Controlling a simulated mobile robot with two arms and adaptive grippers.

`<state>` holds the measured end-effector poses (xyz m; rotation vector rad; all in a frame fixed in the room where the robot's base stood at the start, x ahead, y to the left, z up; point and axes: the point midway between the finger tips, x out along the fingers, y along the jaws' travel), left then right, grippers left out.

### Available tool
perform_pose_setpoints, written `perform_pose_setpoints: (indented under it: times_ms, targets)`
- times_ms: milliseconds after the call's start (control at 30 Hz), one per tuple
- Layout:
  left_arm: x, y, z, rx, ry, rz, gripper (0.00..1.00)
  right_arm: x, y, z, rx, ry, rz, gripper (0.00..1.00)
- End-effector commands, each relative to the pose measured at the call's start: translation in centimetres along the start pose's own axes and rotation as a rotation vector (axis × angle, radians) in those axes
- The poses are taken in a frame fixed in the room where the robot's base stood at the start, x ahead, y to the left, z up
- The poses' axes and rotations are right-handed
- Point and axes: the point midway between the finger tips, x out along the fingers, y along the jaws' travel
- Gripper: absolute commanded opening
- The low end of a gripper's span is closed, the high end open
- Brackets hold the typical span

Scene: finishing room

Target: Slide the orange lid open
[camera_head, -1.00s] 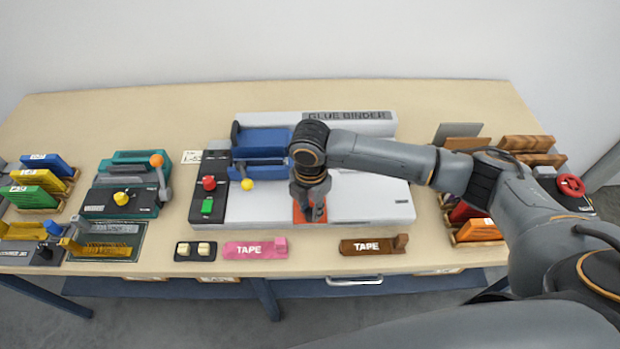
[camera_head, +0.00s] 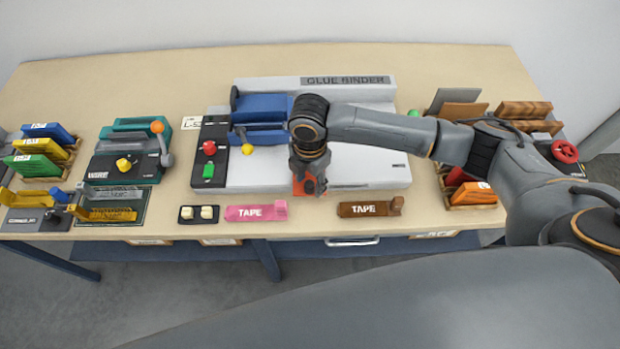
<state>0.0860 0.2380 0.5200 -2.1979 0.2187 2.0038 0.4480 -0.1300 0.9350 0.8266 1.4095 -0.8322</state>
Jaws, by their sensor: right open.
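The orange lid (camera_head: 301,187) is a small flat piece at the front of the white and grey glue binder (camera_head: 365,173). Most of it is hidden under my right gripper (camera_head: 309,188). The right gripper points down over the lid, with its fingers open and close to it. I cannot tell whether the fingers touch the lid. My left gripper is not in view.
The binder carries a blue clamp (camera_head: 265,107) and a black panel with a red button (camera_head: 209,147) and a green button (camera_head: 208,171). A pink tape block (camera_head: 250,212) and a brown tape block (camera_head: 365,208) lie in front. Racks and a teal machine (camera_head: 135,135) stand left.

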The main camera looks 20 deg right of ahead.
Motion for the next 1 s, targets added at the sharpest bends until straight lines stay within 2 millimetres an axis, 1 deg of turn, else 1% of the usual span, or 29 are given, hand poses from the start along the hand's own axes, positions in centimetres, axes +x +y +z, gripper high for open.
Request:
perform_pose_setpoints:
  times_ms: [67,167,400,500,600,767,1000]
  targets:
    - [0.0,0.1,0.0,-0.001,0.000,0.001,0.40,-0.7,0.1,0.0,0.000,0.000,0.004,0.47]
    - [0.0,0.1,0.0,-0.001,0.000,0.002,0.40,-2.3,0.1,0.1,-0.001,0.000,0.005,0.47]
    - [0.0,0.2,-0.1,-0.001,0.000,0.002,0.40,-7.5,0.1,0.1,0.000,-0.001,0.007,0.47]
    - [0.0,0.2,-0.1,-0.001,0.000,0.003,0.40,-9.3,0.0,0.0,-0.001,-0.002,0.004,0.47]
    - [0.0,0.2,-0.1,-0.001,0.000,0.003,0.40,-10.7,0.0,0.0,0.000,-0.001,0.003,0.47]
    - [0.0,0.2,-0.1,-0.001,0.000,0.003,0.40,-11.8,0.0,0.0,0.000,-0.001,0.001,0.47]
    - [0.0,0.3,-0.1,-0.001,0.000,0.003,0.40,-11.9,-0.1,0.0,0.000,0.000,0.001,0.47]
